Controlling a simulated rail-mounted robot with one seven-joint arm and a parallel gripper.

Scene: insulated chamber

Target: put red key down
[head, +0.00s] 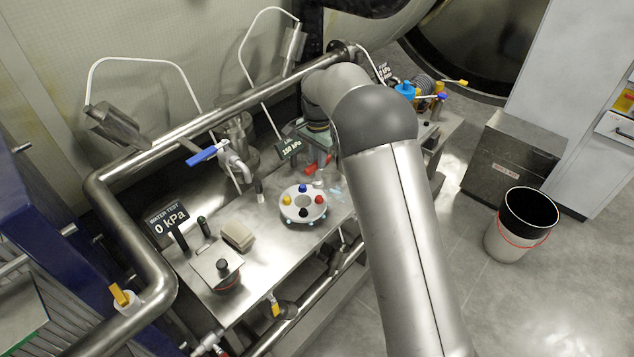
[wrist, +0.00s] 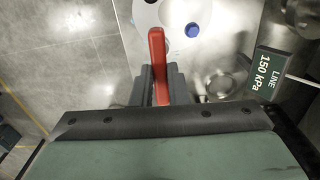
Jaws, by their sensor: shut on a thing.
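The red key (wrist: 157,52) is a long red bar held between the two dark fingers of my gripper (wrist: 160,84), its far end pointing up the wrist view. In the head view the red key (head: 311,169) shows as a small red piece beside my arm, just behind the round white holder (head: 294,212). My arm partly hides the gripper there. The holder also shows at the top of the wrist view (wrist: 148,14), with a blue knob (wrist: 193,30) on it. The key's far end appears close to the holder's edge; I cannot tell whether they touch.
The steel bench carries a "LINE 150 kPa" sign (wrist: 270,73), a "WATER TEST 0 kPa" sign (head: 168,218), a tan block (head: 238,236) and a blue-handled valve (head: 206,154). A steel pipe rail (head: 240,111) runs behind. A bin (head: 508,243) stands on the floor at right.

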